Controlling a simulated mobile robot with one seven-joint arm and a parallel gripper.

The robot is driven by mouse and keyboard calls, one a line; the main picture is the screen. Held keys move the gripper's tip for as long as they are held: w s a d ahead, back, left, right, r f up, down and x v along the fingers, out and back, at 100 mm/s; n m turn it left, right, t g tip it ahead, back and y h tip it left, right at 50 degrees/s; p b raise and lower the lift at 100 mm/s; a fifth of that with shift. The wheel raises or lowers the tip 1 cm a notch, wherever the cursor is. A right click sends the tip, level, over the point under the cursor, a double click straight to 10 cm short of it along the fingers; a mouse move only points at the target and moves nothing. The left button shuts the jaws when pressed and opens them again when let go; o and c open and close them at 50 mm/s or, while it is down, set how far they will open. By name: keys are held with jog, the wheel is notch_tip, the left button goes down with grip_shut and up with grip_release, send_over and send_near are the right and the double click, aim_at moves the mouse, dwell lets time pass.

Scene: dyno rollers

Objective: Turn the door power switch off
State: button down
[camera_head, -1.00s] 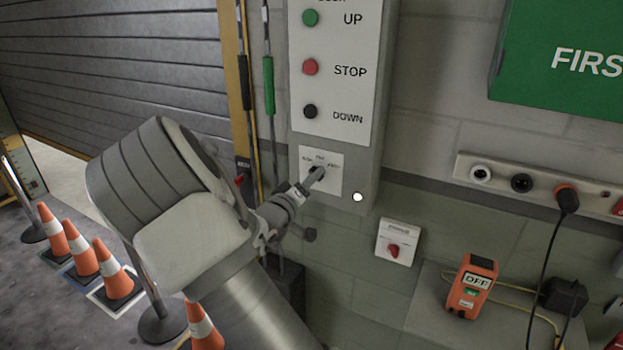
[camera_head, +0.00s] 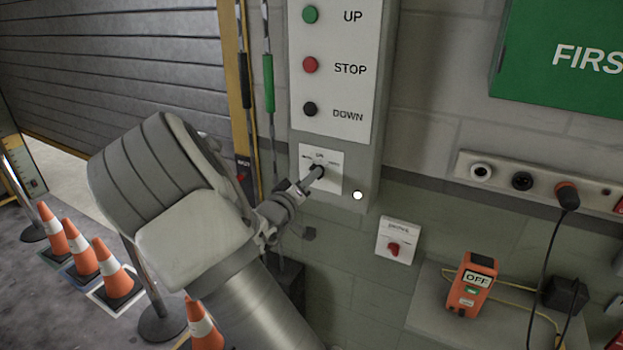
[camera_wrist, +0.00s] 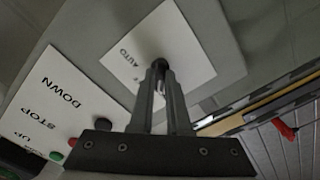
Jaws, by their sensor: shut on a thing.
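The control box (camera_head: 372,150) is on the wall, with UP, STOP and DOWN buttons on its upper panel. Below them is a white switch plate (camera_head: 333,183) with a small dark knob (camera_head: 318,171) and small lettering. My gripper (camera_head: 317,174) is at this plate, its fingers shut on the knob. In the wrist view the fingers (camera_wrist: 161,72) close on the dark knob (camera_wrist: 160,64), on the white plate (camera_wrist: 180,35), where AUTO can be read. The fingers hide part of the knob, so its setting is hard to tell.
A red switch (camera_head: 394,248) on a white plate is to the lower right. An orange device (camera_head: 472,288) marked OFF sits on a ledge. A socket strip (camera_head: 535,187) with a plugged cable is at right. Orange cones (camera_head: 111,266) stand on the floor at left.

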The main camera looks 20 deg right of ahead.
jog(key=shift+m+b, duration=3.55)
jog(key=shift+m, duration=0.95)
jog(key=c, duration=0.9)
grip_release()
jog(key=v, duration=1.7)
jog(key=shift+s+a+b, duration=0.15)
jog(key=shift+s+b, duration=0.05)
jog(key=shift+b, duration=0.15)
